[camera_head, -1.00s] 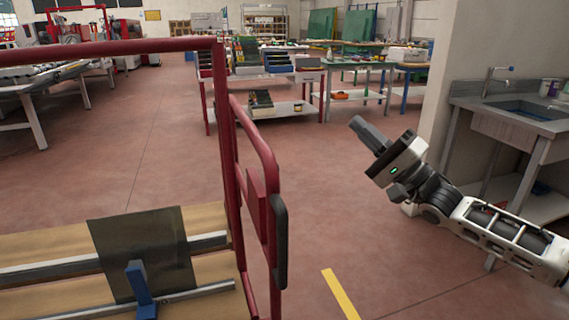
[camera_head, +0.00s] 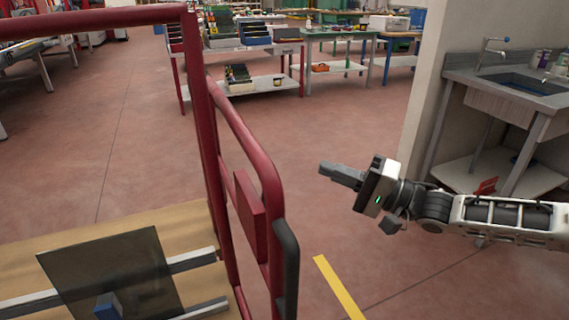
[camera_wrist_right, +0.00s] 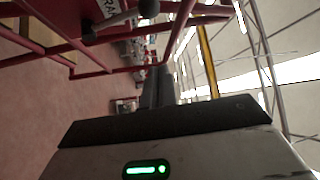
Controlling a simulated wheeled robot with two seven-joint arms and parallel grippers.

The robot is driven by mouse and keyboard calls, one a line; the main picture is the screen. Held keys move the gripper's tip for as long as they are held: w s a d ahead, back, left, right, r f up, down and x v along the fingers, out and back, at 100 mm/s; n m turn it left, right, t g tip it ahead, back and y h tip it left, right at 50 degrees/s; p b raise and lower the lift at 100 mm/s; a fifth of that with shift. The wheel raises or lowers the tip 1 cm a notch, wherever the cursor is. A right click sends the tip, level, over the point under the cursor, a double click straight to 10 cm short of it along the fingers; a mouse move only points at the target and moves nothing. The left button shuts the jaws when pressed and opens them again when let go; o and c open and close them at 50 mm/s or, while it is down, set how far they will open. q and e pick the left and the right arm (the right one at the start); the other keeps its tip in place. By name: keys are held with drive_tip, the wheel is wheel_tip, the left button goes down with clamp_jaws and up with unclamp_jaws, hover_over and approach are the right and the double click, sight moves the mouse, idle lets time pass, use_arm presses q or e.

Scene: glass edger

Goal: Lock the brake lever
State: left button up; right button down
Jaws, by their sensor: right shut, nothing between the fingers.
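In the right wrist view, a grey lever with a round knob (camera_wrist_right: 118,20) shows at the top, beside a white label (camera_wrist_right: 110,7) with part of the letters "BRA". It is on the red frame of the cart. My right gripper (camera_head: 324,169) is shut and empty, to the right of the cart frame, pointing left. Its fingers (camera_wrist_right: 158,87) also show in the wrist view, apart from the lever. My left gripper is not in view.
The red cart frame (camera_head: 207,120) has a black grip (camera_head: 286,265) and carries a dark glass pane (camera_head: 108,275). A sink bench (camera_head: 500,95) and pillar stand at the right. Open floor lies between, with a yellow line (camera_head: 338,287). Workbenches stand behind.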

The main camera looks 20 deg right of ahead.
drive_tip(key=x, duration=1)
use_arm(q)
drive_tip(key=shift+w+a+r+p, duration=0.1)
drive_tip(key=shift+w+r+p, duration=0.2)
drive_tip(key=shift+p, duration=0.45)
use_arm(e)
drive_tip(key=s, duration=0.1)
drive_tip(key=s+a, duration=0.1)
drive_tip(key=s, duration=0.1)
drive_tip(key=shift+s+a+f, duration=0.2)
drive_tip(key=shift+a+f, duration=0.15)
drive_tip(key=shift+f, duration=0.05)
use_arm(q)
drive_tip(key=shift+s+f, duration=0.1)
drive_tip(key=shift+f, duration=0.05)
use_arm(e)
drive_tip(key=shift+f, duration=0.1)
